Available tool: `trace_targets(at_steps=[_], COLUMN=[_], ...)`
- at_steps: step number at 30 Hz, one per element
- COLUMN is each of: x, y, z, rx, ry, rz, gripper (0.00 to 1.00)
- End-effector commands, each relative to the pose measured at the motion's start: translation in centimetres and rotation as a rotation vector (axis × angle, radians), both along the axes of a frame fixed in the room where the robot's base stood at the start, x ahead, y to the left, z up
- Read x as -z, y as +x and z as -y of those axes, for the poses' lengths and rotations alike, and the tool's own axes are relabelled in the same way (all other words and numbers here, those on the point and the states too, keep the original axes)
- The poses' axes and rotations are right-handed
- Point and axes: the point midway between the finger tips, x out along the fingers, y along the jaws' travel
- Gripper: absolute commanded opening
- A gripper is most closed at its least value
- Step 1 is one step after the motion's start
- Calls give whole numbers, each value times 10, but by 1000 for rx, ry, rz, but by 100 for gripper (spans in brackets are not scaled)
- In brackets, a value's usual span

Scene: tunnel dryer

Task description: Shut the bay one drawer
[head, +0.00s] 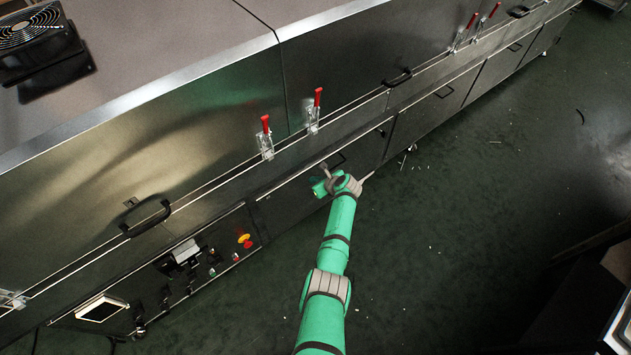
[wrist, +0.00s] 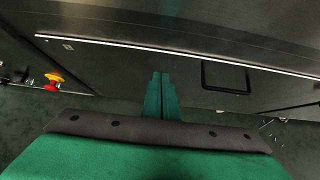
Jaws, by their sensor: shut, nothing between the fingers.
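The drawer front (head: 290,203) is a dark metal panel low on the dryer, right of the control panel; I take it for bay one, but read no label. Its black bar handle (head: 337,161) shows near the top edge. In the wrist view the handle (wrist: 225,78) is right of my fingers, and the drawer front (wrist: 120,75) lies ahead. My gripper (head: 324,174) is shut and empty in front of the panel, beside the handle. In the wrist view my gripper (wrist: 160,78) has its green fingers together. I cannot tell whether the fingertips touch the panel or how far it stands out.
The control panel (head: 205,262) has a yellow-and-red emergency stop (head: 244,240). Red-handled clamps (head: 266,140) line the dryer above. More panels with handles (head: 444,92) run to the right. The green floor (head: 470,220) is open, with small scraps. Dark furniture (head: 590,290) stands lower right.

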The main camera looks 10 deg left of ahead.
Motion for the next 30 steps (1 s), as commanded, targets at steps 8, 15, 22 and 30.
trace_targets(at_steps=[8, 15, 22, 30], x=[0, 1, -23, -53], y=[-2, -18, -32, -51], z=[4, 30, 49, 72], rx=[1, 1, -1, -1], ry=[0, 0, -1, -1], rz=[1, -1, 3, 2], gripper=[0, 0, 0, 0])
